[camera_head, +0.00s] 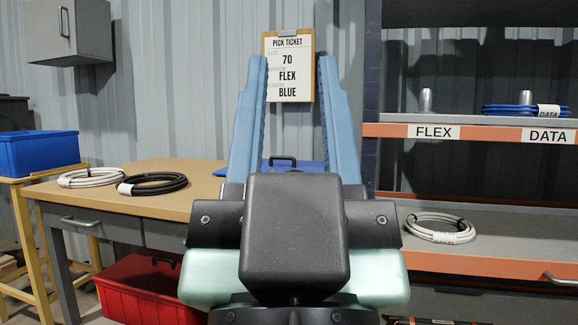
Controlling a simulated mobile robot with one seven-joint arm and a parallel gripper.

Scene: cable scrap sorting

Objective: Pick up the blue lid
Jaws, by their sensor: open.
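The blue lid (309,167) lies on the wooden-topped table beyond my gripper, and its dark handle (283,159) stands up. The lower part of the lid is hidden behind my gripper's black body, and its sides are partly hidden by the fingers. My gripper (293,62) is open and empty, with its two blue fingers spread wide and pointing up in the picture. The lid shows between the fingers, near their bases. The gap between the gripper and the lid in depth is hard to tell.
A white cable coil (90,177) and a black one (152,184) lie on the table (185,169). A blue crate (38,153) stands at left, a red crate (138,291) on the floor. The right shelf (510,257) holds another coil (440,228). A pick ticket (289,67) hangs behind.

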